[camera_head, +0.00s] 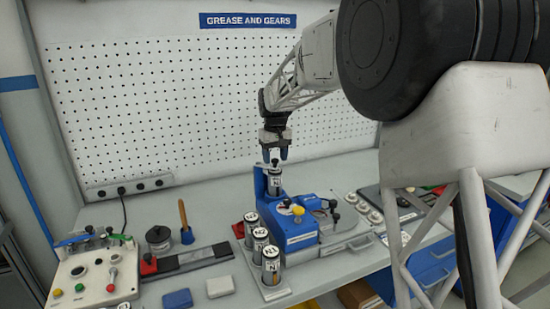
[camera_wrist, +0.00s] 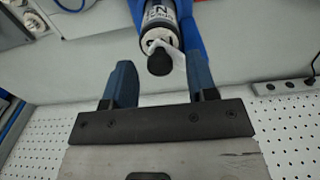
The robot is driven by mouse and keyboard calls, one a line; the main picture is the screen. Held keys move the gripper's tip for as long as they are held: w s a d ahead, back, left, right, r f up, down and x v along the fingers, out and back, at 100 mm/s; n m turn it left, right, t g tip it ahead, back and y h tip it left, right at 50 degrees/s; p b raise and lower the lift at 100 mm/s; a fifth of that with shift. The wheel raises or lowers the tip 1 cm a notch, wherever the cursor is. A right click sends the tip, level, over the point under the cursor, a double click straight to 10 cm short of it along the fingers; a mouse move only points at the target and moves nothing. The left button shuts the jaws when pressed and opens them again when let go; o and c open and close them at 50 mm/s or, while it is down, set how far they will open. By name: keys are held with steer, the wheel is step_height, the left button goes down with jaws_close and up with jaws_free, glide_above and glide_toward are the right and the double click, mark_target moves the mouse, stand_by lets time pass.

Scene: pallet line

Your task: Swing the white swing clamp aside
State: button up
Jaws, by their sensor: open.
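The white swing clamp (camera_wrist: 166,47) is a small white arm with a black knob (camera_wrist: 159,62). In the wrist view it lies across the end of a dark canister (camera_wrist: 160,14) marked with a 2. In the head view the canister (camera_head: 274,182) stands upright in the blue fixture (camera_head: 291,234), with the black knob (camera_head: 274,162) on top. My gripper (camera_head: 275,155) points down just above it. In the wrist view my gripper (camera_wrist: 160,72) is open, with one blue finger on each side of the knob and gaps between. The clamp's pivot is hidden.
Several canisters (camera_head: 261,240) stand left of and before the fixture. A yellow knob (camera_head: 298,210) and black-knobbed levers are on its right. A control box (camera_head: 92,275), a wooden-handled tool (camera_head: 185,222) and a power strip (camera_head: 128,187) lie left. The pegboard (camera_head: 170,100) stands behind.

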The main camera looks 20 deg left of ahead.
steer(key=shift+f, duration=0.3)
steer(key=shift+c, duration=0.3)
jaws_close()
